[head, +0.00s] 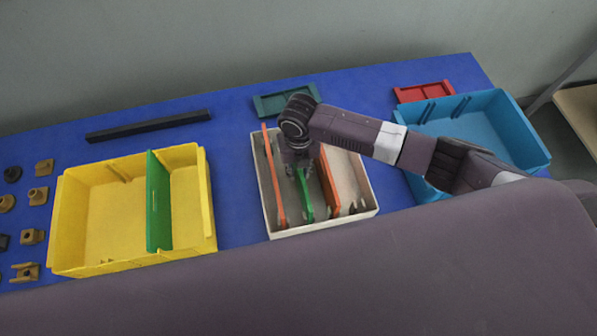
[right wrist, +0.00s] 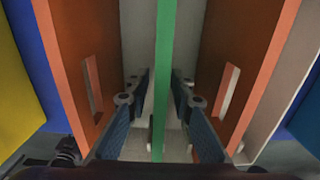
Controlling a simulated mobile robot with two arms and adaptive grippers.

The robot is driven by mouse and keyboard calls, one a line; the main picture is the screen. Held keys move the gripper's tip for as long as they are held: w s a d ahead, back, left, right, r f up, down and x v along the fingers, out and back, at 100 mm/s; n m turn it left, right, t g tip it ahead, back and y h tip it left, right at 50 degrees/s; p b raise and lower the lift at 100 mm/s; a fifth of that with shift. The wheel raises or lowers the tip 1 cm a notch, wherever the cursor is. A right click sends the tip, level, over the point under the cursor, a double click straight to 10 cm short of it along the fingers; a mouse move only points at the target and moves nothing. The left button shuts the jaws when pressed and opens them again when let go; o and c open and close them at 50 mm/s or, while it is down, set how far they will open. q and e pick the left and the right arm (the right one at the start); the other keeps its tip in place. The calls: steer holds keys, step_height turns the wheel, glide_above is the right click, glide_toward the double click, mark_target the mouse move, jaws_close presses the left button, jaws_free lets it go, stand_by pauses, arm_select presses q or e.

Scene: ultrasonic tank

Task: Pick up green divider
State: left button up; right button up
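A green divider (head: 306,198) stands upright in the white box (head: 371,206), between two orange dividers (head: 276,185) (head: 329,184). My right gripper (head: 303,180) reaches down into this box over the green divider. In the right wrist view the green divider (right wrist: 164,75) runs between the two open fingers (right wrist: 162,85), with a visible gap on each side. An orange divider stands outside each finger there. A second green divider (head: 158,205) stands in the yellow bin (head: 108,265). My left gripper is not in view.
A blue bin (head: 520,130) stands to the right, with a red tray (head: 424,92) behind it. A dark green tray (head: 284,98) and a black bar (head: 148,126) lie at the back. Several brown parts (head: 38,196) lie at the far left.

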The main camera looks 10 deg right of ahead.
jaws_close()
steer(key=shift+w+r, duration=0.1)
steer(key=shift+r, duration=0.05)
